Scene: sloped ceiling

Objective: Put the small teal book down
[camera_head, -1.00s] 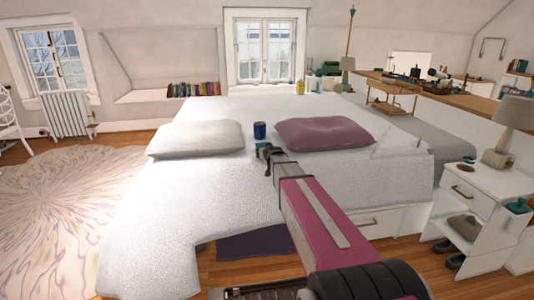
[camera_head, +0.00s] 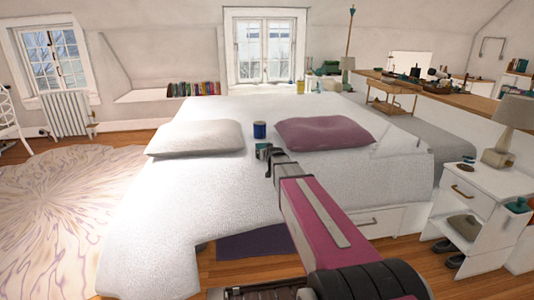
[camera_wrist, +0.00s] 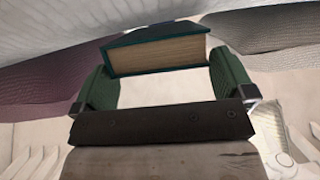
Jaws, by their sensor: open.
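The small teal book (camera_wrist: 158,50) shows in the wrist view with its teal cover and tan page edges facing me. It lies between and just past the green fingertips of my gripper (camera_wrist: 162,68). The fingers are spread, with a gap visible at the book's right side.
A white pillow (camera_head: 197,138) lies left of the gripper and a purple pillow (camera_head: 325,133) lies right. A white nightstand (camera_head: 468,190) with a lamp (camera_head: 510,125) stands at the right. The bed's near left part is bare.

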